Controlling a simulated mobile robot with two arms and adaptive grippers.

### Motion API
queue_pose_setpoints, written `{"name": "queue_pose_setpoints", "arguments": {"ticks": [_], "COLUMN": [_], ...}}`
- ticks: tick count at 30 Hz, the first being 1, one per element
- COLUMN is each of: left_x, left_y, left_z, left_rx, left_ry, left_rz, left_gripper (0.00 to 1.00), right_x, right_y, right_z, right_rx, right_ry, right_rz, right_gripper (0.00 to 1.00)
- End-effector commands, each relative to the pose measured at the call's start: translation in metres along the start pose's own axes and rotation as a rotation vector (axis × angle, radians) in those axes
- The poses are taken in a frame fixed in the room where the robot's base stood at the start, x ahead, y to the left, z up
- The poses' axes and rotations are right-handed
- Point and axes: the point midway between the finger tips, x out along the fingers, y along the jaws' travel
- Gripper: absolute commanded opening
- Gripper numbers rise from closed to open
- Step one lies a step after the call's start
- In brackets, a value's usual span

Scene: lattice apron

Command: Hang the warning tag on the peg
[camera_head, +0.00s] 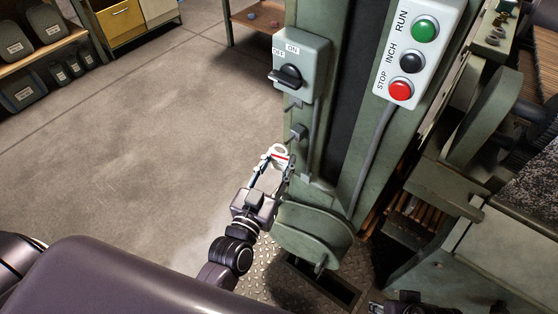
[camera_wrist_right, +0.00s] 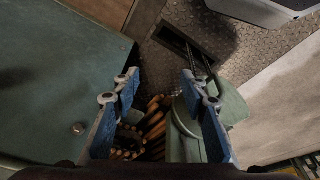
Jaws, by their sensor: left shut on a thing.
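The warning tag (camera_head: 281,157), small and white with a red band and a pale ring at its top, is in the head view beside the left edge of the green post. My left gripper (camera_head: 274,158) is shut on it and partly covers it. A short peg-like stub (camera_head: 298,132) sticks out of the post just above and right of the tag; the tag's ring looks apart from it, though depth is hard to judge. My right gripper (camera_wrist_right: 160,82) is open and empty in the right wrist view.
The green post (camera_head: 345,110) carries an ON/OFF switch box (camera_head: 302,62) above the stub and a RUN/INCH/STOP button panel (camera_head: 413,55) to the right. A rounded green cover (camera_head: 314,232) is below. Machinery fills the right side. The floor (camera_head: 150,130) at left is clear.

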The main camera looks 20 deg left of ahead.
Motion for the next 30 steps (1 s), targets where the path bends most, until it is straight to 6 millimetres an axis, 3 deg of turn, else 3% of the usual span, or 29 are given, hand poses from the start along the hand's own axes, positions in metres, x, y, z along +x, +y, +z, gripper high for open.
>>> {"name": "queue_pose_setpoints", "arguments": {"ticks": [17,30], "left_x": [0.004,0.017], "left_y": [0.001,0.004], "left_z": [-0.001,0.000], "left_rx": [0.000,-0.001], "left_ry": [0.001,0.001], "left_rz": [0.000,0.000], "left_gripper": [0.13,0.13], "right_x": [-0.001,0.012], "right_y": [0.003,0.003], "right_z": [-0.001,0.003], "right_rx": [-0.005,-0.006], "right_ry": [0.003,-0.008], "right_rz": [0.005,0.006], "right_gripper": [0.40,0.40]}}
